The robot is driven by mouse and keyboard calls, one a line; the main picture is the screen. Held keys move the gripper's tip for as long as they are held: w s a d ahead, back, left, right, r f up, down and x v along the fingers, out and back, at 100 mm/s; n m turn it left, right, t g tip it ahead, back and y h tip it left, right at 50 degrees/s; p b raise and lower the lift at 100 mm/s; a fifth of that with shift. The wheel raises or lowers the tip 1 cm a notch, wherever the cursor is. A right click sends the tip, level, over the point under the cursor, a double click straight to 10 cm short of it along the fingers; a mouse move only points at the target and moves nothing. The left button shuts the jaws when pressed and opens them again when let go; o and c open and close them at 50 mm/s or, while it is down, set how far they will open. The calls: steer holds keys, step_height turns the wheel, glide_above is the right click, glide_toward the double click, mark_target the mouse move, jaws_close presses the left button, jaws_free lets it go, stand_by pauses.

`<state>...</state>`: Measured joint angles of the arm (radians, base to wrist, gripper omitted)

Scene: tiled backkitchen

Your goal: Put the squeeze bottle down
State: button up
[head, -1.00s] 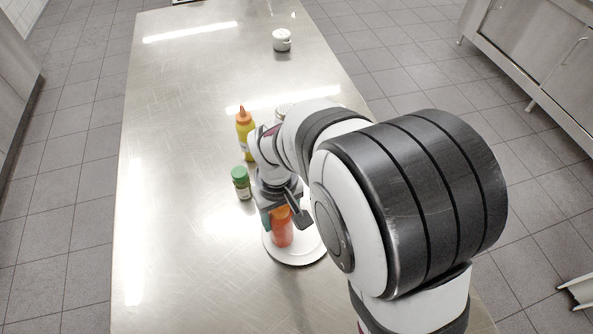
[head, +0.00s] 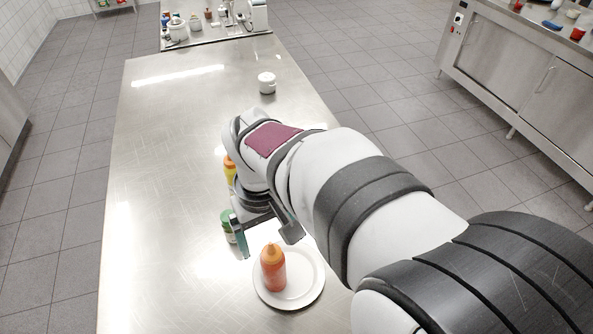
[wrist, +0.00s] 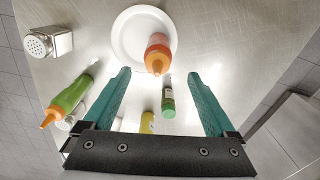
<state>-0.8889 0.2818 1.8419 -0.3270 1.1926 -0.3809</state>
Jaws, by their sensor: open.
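The red squeeze bottle (head: 273,272) with its orange nozzle stands upright on the white plate (head: 306,295), left of the plate's middle in the head view. In the wrist view the bottle (wrist: 158,46) is seen from above, on the lower right part of the plate (wrist: 124,38). My gripper (head: 267,239) is open and empty, above and behind the bottle in the head view, apart from it. In the wrist view the bottle lies beyond the fingertips (wrist: 160,73), with nothing held between them.
The wrist view shows a green squeeze bottle (wrist: 68,99) and a metal-topped shaker (wrist: 47,42). The counter's left side is clear.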

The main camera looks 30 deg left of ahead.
step_height(320, 180, up, 3)
steer(key=s+d+r+m+y, duration=0.15)
steer(key=d+m, duration=0.35)
steer(key=d, duration=0.5)
steer(key=s+d+m, duration=0.2)
steer(key=d+m, duration=0.4)
steer(key=d, duration=0.4)
steer(key=s+d+f+m, duration=0.2)
steer(key=s+d+m, duration=0.3)
steer(key=s, duration=0.1)
steer(key=shift+s, duration=0.4)
steer(key=shift+o, duration=0.4)
